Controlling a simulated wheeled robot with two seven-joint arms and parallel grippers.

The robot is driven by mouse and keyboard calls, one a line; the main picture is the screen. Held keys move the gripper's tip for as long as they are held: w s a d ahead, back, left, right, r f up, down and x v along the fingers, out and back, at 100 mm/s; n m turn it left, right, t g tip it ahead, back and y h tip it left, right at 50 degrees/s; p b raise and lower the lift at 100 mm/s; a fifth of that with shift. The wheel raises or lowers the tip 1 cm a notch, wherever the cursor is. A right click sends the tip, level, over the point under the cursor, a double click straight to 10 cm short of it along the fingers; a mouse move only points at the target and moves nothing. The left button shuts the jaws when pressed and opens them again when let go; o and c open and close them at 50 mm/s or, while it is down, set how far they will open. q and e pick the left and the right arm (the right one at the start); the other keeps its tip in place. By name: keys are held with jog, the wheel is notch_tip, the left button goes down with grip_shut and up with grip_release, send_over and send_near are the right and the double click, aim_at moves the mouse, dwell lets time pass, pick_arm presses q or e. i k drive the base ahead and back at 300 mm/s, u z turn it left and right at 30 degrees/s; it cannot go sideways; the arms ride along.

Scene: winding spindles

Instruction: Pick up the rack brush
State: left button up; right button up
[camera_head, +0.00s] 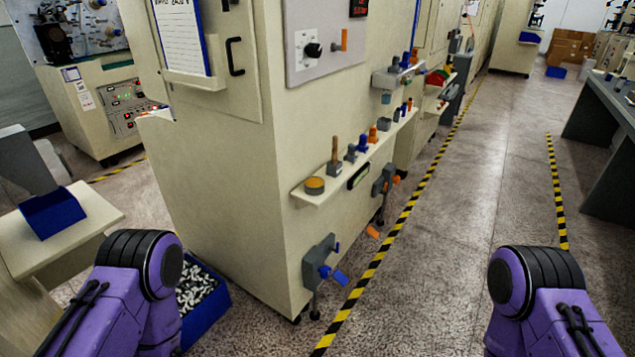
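I cannot make out a rack brush for certain. An upright brown handle on a dark grey base (334,158) stands on the narrow shelf on the side of the cream machine and may be it. A round orange-yellow piece (314,185) sits on the same shelf, to its left. Only the purple and black links of my two arms show, at the lower left and lower right. Both grippers are out of view, so nothing shows of what they hold.
The cream machine (215,200) fills the middle. A clamp with a blue lever (334,274) sticks out low on it. A blue bin (217,312) of white pieces is on the floor. A blue tray (52,212) is on a side table. The aisle right of the striped line is clear.

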aim_at(335, 139)
jog(key=u, duration=0.55)
jog(key=i, duration=0.85)
jog(key=u, duration=0.15)
